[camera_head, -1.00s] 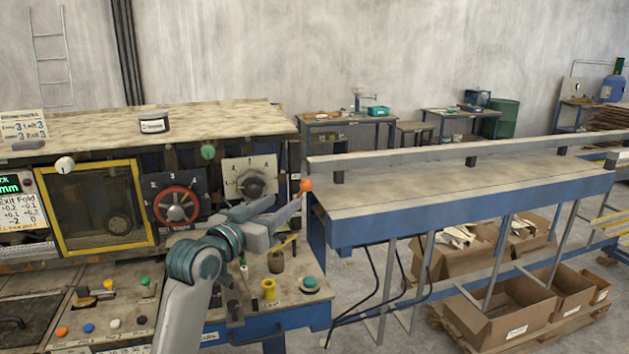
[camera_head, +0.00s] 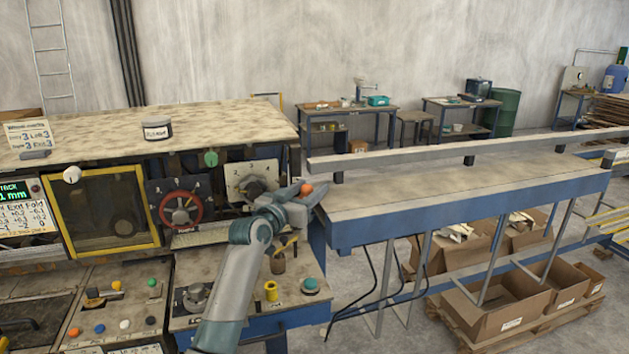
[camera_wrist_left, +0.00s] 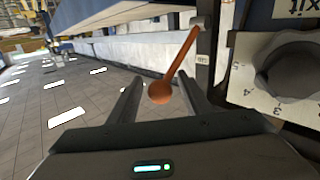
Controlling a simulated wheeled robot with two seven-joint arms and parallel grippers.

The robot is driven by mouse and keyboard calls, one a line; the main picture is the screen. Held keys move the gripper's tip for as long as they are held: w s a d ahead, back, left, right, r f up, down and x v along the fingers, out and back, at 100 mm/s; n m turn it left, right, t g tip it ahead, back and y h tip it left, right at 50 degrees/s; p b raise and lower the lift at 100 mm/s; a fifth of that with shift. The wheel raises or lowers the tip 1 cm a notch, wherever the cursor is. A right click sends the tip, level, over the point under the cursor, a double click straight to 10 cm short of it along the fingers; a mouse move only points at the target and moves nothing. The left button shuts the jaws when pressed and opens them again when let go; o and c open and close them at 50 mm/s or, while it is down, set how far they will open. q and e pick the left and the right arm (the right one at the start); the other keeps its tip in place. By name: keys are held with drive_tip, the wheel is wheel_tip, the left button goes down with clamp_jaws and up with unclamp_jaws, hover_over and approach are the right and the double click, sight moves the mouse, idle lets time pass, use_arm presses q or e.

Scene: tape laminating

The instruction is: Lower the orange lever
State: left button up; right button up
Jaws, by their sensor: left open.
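The orange lever (camera_wrist_left: 184,58) shows in the left wrist view as a thin arm with a round ball end, tilted, running from a mount on the machine's side down to the ball. In the head view only its orange ball (camera_head: 306,190) shows clearly, at the machine's right end. My left gripper (camera_head: 301,199) is open at the ball. In the left wrist view its fingers (camera_wrist_left: 160,80) stand on either side of the ball, with gaps visible. Whether either finger touches the lever cannot be told. My right gripper is in neither view.
A grey dial (camera_wrist_left: 292,75) on a white plate sits close to the right finger in the wrist view. The red-ringed dial (camera_head: 181,209) is further left. The blue-sided conveyor table (camera_head: 470,205) stands right of the lever.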

use_arm(q)
drive_tip(key=shift+p+x, duration=0.35)
drive_tip(key=shift+x, duration=1.1)
drive_tip(key=shift+f, duration=0.1)
clamp_jaws()
